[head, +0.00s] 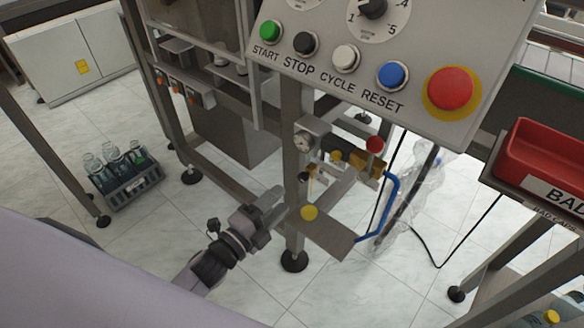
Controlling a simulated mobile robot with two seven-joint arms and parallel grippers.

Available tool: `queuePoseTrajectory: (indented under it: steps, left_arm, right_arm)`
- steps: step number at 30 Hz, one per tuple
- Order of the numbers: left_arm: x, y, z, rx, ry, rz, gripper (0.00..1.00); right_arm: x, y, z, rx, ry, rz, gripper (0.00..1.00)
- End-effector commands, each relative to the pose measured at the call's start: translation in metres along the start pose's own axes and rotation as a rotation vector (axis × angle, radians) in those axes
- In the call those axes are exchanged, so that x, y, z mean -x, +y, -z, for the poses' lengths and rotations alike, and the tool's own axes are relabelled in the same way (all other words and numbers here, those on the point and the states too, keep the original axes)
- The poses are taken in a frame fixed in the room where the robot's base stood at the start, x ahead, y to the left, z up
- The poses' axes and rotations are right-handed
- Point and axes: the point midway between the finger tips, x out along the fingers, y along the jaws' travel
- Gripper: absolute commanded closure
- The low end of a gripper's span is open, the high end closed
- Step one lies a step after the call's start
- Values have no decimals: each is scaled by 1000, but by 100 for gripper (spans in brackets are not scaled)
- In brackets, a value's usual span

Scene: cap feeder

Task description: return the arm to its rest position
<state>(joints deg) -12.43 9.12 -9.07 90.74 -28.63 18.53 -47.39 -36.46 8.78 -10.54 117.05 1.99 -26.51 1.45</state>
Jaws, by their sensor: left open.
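My left gripper (276,203) is in the lower middle of the head view, its arm coming in from the lower left. It is open, and I see nothing between its fingers. It points up and right toward a grey machine leg (290,180), below the control panel (330,45). I cannot tell whether it touches the leg. My right gripper is not in view.
The panel carries START, STOP, CYCLE and RESET buttons and a red mushroom button (450,90). An air unit with a gauge (303,141) and blue hose (385,205) sits below. A red bin (545,160) is at right; a bottle crate (128,188) stands on the floor.

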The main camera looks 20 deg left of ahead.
Motion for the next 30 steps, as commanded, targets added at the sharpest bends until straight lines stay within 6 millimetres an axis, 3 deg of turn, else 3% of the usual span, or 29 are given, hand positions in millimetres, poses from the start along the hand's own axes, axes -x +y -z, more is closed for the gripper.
queuePoseTrajectory:
  steps: [6,10,17,23,24,30]
  left_arm:
    - [2,1,0,25,-10,-8,48]
    - [18,10,-2,210,-83,-61,48]
    - [82,43,8,908,-373,-245,48]
    - [146,66,44,1477,-657,-402,48]
    - [143,45,44,1467,-653,-393,48]
    - [144,4,45,1443,-652,-384,48]
  right_arm:
    - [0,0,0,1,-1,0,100]
    - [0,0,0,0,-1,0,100]
    - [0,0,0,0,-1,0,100]
    - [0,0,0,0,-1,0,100]
    - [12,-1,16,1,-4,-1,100]
    - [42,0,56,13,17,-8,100]
